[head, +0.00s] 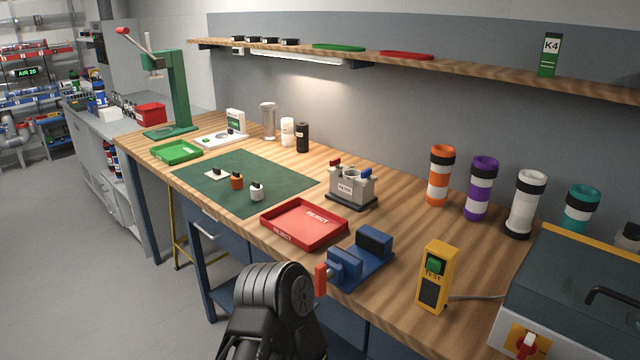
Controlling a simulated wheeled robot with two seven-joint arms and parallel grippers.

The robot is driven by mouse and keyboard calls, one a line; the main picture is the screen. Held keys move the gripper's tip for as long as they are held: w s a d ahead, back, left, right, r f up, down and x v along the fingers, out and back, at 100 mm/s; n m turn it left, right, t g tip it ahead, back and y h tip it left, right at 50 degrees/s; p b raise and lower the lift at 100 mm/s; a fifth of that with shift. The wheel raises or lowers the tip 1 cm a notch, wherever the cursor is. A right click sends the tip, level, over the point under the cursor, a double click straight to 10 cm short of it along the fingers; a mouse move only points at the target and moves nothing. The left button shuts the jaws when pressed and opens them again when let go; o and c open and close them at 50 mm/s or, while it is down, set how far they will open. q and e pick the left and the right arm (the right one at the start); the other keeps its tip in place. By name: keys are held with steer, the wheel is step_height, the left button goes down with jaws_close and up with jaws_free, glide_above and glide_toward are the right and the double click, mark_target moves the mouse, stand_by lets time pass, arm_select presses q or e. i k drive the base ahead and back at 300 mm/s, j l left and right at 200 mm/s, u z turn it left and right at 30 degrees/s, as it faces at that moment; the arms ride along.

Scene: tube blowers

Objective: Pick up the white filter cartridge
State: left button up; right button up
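Neither of my grippers shows in the head view. Only a black part of my arm is visible at the bottom, below the bench edge and well short of the white cylinder.
A red reject tray (304,244) sits in front of the mat, with a blue vise (360,257) to its right. A grey fixture (350,188) stands behind. A green tray (176,152) and green press (178,95) are at left. Banded tubes (480,188) stand at right.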

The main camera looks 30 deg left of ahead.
mark_target(256, 190)
steer(key=j+z, duration=0.15)
steer(key=j, duration=0.3)
steer(key=j+z, duration=0.15)
steer(key=j, duration=0.3)
steer(key=j+z, duration=0.15)
steer(key=j, duration=0.3)
steer(key=k+j+z, duration=0.15)
steer(key=j, duration=0.3)
steer(key=j+z, duration=0.15)
steer(key=j, duration=0.3)
steer(key=k+j+z, duration=0.15)
steer(key=j, duration=0.25)
steer(key=k+j+z, duration=0.15)
steer(key=j, duration=0.25)
steer(key=k+j, duration=0.15)
steer(key=j, duration=0.25)
steer(key=k+j, duration=0.1)
steer(key=j, duration=0.3)
steer(key=k+j, duration=0.15)
steer(key=j, duration=0.2)
